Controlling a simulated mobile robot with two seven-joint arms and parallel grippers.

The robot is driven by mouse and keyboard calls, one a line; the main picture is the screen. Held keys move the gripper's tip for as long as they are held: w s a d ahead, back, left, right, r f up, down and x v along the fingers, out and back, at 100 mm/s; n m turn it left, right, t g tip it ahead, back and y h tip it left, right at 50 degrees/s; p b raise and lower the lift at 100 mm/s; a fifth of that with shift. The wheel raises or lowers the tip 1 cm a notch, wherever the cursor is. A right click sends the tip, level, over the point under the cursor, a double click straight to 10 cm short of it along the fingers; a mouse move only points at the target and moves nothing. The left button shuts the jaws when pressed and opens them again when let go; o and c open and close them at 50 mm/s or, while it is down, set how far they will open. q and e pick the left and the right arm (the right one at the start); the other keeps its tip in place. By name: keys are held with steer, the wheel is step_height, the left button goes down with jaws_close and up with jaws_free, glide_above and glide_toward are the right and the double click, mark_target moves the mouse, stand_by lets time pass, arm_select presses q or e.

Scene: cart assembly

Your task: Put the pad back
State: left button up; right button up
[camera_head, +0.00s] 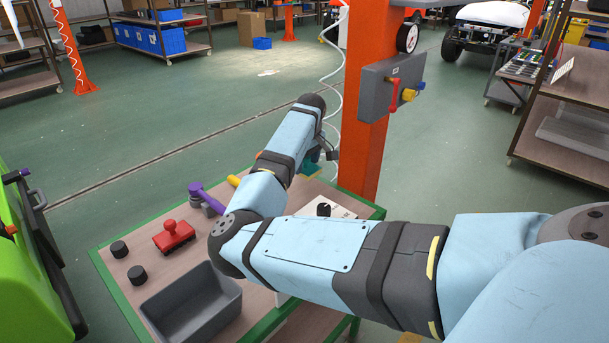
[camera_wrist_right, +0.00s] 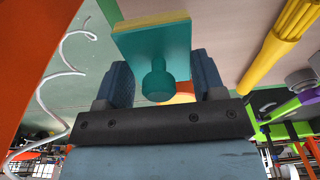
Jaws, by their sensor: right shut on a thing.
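The pad (camera_wrist_right: 153,45) is a teal block with a round teal knob and a yellow layer on its far side. My right gripper (camera_wrist_right: 160,72) is shut on the pad, with its dark fingers on either side of the knob. In the head view a small teal part of the pad (camera_head: 313,158) shows beside the right gripper (camera_head: 327,153), over the far right of the green-edged table (camera_head: 101,262). My arm hides much of the gripper and the tabletop there. My left gripper is not in view.
A red-handled block (camera_head: 174,236), two black knobs, a purple tool (camera_head: 206,198) and a grey bin (camera_head: 190,306) are on the table. An orange post (camera_head: 362,150) with a grey box stands close behind. A yellow bundle (camera_wrist_right: 286,38) is right of the pad in the wrist view.

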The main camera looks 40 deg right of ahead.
mark_target(305, 172)
step_height(305, 172, down, 4)
steer(key=shift+r+b, duration=0.1)
steer(key=shift+b, duration=0.35)
steer(key=o, duration=0.9)
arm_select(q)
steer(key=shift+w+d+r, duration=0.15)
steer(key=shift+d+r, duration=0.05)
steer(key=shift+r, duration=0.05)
arm_select(e)
steer(key=r+p, duration=0.1)
steer(key=r, duration=0.3)
steer(key=s+r+p, duration=0.1)
steer(key=r, duration=0.3)
steer(key=r+p, duration=0.1)
steer(key=r, duration=0.3)
steer(key=shift+s, duration=0.25)
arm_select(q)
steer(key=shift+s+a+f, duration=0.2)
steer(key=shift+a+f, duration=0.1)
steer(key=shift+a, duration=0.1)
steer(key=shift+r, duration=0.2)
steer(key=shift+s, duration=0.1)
arm_select(e)
steer(key=shift+f, duration=0.1)
